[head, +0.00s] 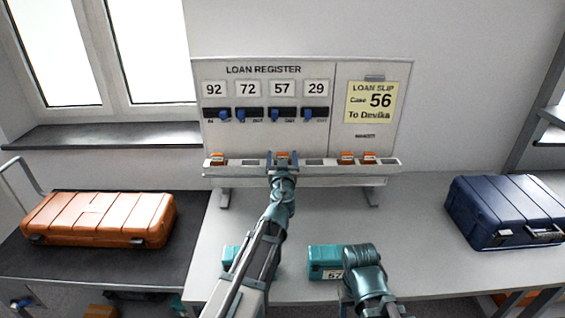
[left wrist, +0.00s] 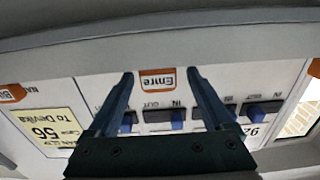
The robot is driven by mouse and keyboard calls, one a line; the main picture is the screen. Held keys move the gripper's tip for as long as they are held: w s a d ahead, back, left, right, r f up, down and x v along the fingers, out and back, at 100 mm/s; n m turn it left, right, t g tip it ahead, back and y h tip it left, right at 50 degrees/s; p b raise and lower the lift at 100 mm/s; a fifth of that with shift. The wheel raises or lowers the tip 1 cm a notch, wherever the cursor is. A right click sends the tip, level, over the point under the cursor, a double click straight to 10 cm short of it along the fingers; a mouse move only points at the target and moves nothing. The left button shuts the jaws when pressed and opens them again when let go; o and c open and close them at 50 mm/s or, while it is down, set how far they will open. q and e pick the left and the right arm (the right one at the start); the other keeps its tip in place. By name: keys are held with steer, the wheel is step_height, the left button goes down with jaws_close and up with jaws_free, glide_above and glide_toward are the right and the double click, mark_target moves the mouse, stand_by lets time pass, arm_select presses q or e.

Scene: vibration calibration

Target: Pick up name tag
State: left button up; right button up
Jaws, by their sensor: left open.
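Several orange-edged name tags stand in the slots of a white rack (head: 315,163) below the register board. They include a left one (head: 218,158) and two to the right (head: 346,157). My left gripper (head: 283,163) is at the rack, over another tag near its middle. In the left wrist view, the picture is upside down and this tag (left wrist: 157,80), which seems to read "Emre", shows between the two open fingers. I cannot tell whether they touch it. Another tag (left wrist: 12,93) is cut off at the left edge. Of my right arm only links show.
The board (head: 265,90) carries numbers, blue sliders and a yellow loan slip (head: 370,102) reading "Case 56 To Devika". An orange case (head: 100,218) lies left, a navy case (head: 508,210) right. A teal case (head: 325,258) marked 57 is at the front. The table's right-centre is clear.

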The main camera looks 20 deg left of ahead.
mark_target(283, 153)
arm_select(q)
steer(key=x, duration=0.4)
steer(key=shift+w, duration=0.1)
steer(key=shift+c, duration=0.3)
steer(key=shift+d, duration=0.1)
jaws_close()
steer(key=shift+r, duration=0.2)
